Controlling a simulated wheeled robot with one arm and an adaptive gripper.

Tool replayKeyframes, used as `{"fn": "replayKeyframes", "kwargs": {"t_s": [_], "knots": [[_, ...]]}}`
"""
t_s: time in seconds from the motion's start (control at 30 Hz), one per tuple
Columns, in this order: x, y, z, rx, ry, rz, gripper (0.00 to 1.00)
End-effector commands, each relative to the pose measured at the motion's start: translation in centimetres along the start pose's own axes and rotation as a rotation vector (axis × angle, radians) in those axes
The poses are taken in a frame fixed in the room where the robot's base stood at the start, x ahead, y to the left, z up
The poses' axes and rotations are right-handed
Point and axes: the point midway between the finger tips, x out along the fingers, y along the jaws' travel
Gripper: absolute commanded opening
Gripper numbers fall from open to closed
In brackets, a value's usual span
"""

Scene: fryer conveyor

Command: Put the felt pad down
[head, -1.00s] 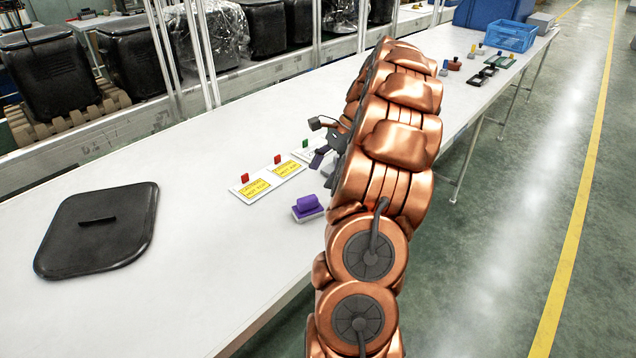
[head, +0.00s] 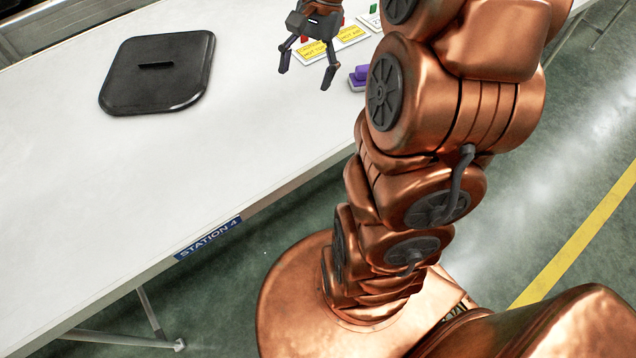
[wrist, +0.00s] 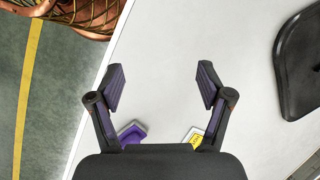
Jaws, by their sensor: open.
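A small purple block on a pale grey base, which looks like the felt pad (head: 358,80), lies on the white table beside the yellow-labelled cards, partly behind my arm in the head view. It also shows in the wrist view (wrist: 132,132), at the lower left beside a finger. My gripper (head: 307,76) is open and empty above the table, left of the purple block. In the wrist view its two fingers (wrist: 161,88) are spread with only bare table between them.
A black square lid with a handle (head: 158,75) lies on the table at the left. White cards with yellow labels (head: 334,45) lie behind my gripper. The white table (head: 180,160) is clear in front of the lid. Its front edge has a "STATION 4" label (head: 208,238).

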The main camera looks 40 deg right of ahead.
Motion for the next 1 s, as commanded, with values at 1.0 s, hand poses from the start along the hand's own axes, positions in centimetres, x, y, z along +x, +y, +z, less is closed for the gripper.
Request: {"fn": "replayKeyframes", "kwargs": {"t_s": [1.0], "knots": [[9.4,11.7,17.7,-1.008,0.112,0.369,0.78]]}}
